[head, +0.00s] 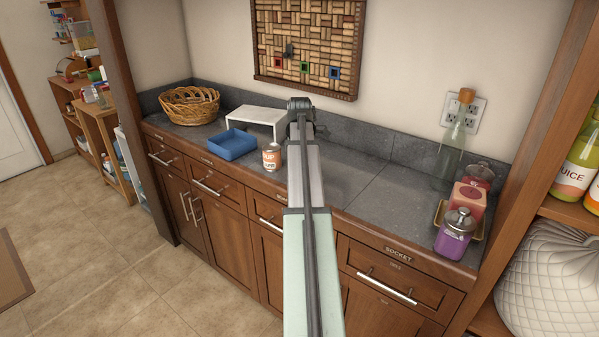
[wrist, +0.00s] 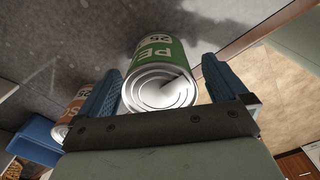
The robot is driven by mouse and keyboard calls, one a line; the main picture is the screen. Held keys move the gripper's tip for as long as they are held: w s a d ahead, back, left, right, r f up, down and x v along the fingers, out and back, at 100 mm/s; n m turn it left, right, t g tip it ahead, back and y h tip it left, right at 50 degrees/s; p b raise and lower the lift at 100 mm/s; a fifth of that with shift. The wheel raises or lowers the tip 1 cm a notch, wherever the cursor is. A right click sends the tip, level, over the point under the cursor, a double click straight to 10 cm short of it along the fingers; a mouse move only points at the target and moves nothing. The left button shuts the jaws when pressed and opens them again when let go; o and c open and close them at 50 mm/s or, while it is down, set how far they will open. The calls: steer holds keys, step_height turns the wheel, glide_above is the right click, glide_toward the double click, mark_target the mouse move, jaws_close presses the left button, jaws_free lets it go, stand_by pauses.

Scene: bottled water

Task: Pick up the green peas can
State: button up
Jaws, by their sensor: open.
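The green peas can (wrist: 160,82) shows in the wrist view with its silver lid facing the camera and part of a green label reading "PE". My gripper (wrist: 161,68) is open, with one blue finger on each side of the can. I cannot tell whether either finger touches it. In the head view my arm covers the can and the gripper.
A soup can (head: 271,158) stands on the grey counter (head: 345,178) left of my arm, by a blue tray (head: 232,144) and a white stand (head: 256,115). A wicker basket (head: 190,106) is further left. A glass bottle (head: 452,140) and a purple jar (head: 455,234) stand right.

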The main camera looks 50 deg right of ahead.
steer(key=shift+f, duration=0.8)
steer(key=shift+c, duration=0.4)
steer(key=c, duration=1.3)
steer(key=shift+o, duration=0.2)
